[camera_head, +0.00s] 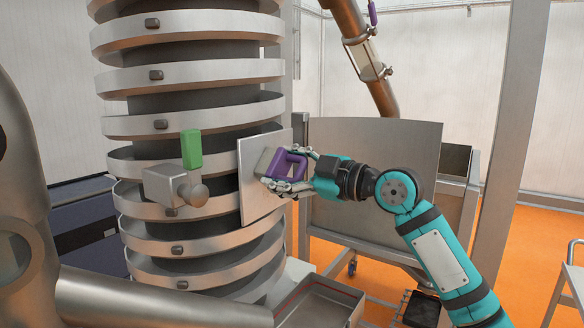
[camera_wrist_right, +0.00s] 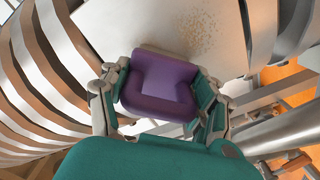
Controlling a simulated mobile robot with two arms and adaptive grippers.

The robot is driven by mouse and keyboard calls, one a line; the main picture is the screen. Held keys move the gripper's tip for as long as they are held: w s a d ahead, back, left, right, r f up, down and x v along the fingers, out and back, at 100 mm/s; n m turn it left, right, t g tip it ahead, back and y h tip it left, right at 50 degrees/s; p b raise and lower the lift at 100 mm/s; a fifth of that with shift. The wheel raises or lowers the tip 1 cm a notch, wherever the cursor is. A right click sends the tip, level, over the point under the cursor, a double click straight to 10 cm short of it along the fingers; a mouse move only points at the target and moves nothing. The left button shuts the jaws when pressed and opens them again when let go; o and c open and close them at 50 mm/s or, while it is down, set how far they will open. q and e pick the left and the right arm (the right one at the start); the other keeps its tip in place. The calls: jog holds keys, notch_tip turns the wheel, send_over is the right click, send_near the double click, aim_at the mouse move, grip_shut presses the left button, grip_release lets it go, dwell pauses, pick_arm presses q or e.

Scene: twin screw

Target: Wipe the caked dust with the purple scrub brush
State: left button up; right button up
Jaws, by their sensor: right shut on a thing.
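The purple scrub brush (camera_head: 290,162) is in my right gripper (camera_head: 283,182), whose fingers are closed around it. The brush is in front of a flat light metal plate (camera_head: 256,204) on the side of the spiral column; I cannot tell whether it touches. In the right wrist view, the brush (camera_wrist_right: 159,86) sits between the fingers of my gripper (camera_wrist_right: 158,92), its pale bristle side towards the plate (camera_wrist_right: 118,28). Caked dust shows there as a tan speckled patch (camera_wrist_right: 196,32) just beyond the brush. My left gripper is out of view.
A spiral metal column (camera_head: 190,75) stands left of the plate. A block with a green handle (camera_head: 191,149) sticks out nearby. An open metal tray (camera_head: 318,302) lies below. A large metal hopper (camera_head: 375,150) stands behind my right arm.

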jog(key=shift+s+a, duration=0.65)
jog(key=shift+s, duration=0.25)
jog(key=shift+s+a, duration=0.65)
jog(key=shift+s, duration=0.2)
jog(key=shift+s+d, duration=0.25)
jog(key=shift+d, duration=0.1)
jog(key=shift+b+v, duration=0.4)
jog(key=shift+v, duration=2.15)
